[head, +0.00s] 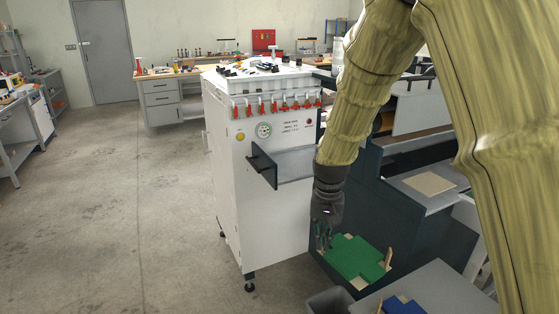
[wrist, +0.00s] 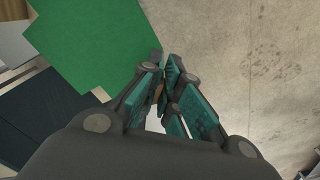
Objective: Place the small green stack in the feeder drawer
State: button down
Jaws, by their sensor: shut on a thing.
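The green stack (head: 357,258) is flat and cross-shaped, with tan showing at its notches. It lies at the lower centre of the head view, beside the dark machine side. In the wrist view the green stack (wrist: 88,42) fills the upper left. My gripper (head: 325,238) points down at its left edge.
The white cabinet (head: 262,205) with red levers stands left of my arm. An upright tan post (head: 389,258) stands at the stack's right side. A blue item (head: 402,305) lies on a grey surface (head: 445,290) in front. Concrete floor (head: 120,220) is clear at left.

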aim_at(309, 160)
jog(key=i, duration=0.9)
